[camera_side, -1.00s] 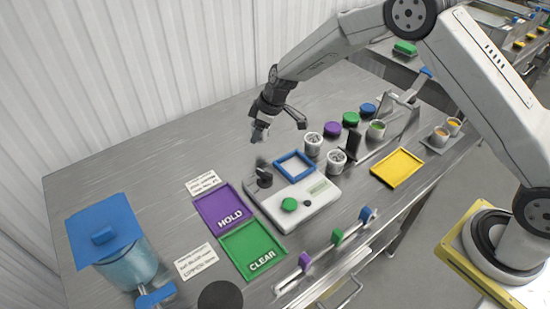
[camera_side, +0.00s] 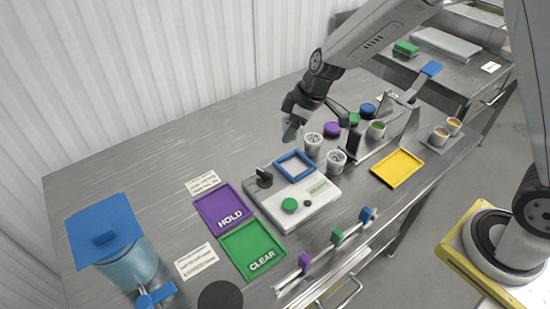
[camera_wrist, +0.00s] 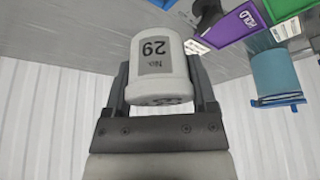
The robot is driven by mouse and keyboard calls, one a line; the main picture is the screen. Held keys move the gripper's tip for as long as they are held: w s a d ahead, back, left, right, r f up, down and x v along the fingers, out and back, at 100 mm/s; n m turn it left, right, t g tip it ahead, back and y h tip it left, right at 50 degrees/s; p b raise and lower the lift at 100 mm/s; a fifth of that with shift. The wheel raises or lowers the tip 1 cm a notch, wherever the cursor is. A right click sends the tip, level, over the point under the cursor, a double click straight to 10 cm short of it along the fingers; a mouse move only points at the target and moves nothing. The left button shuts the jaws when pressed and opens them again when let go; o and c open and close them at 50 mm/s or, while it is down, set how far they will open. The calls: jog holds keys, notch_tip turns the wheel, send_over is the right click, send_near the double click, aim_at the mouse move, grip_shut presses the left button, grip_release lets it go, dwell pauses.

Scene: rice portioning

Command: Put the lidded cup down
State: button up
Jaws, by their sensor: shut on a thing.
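My gripper (camera_wrist: 160,90) has its fingers on both sides of a white cup (camera_wrist: 155,50) with a grey label marked 29. In the side view my gripper (camera_side: 312,122) is low over the table, behind the scale. A white cup (camera_side: 313,144) shows right at its fingers; I cannot tell there whether this is the gripped one or whether it touches the table. A second white cup (camera_side: 336,161) stands nearer the front, beside the scale.
The scale (camera_side: 312,205) with a blue frame (camera_side: 296,167) is in front of the gripper. The purple HOLD mat (camera_side: 212,203), green CLEAR mat (camera_side: 253,248) and blue-lidded jar (camera_side: 125,265) are left. A yellow tray (camera_side: 398,168) is right. The table's back left is bare.

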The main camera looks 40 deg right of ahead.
jog(key=shift+s+r, duration=0.15)
jog(key=shift+s, duration=0.2)
dwell(0.5)
jog(key=s+a+n+g, duration=0.1)
jog(key=s+a+n, duration=0.3)
jog(key=s, duration=0.6)
jog(key=s+a+n+g+y, duration=0.1)
jog(key=s+a+n+g, duration=0.1)
jog(key=s+a+n, duration=0.3)
jog(key=s+a, duration=0.4)
jog(key=s, duration=0.2)
jog(key=shift+s+a+r, duration=0.15)
jog(key=shift+a+r, duration=0.1)
jog(key=shift+r, duration=0.1)
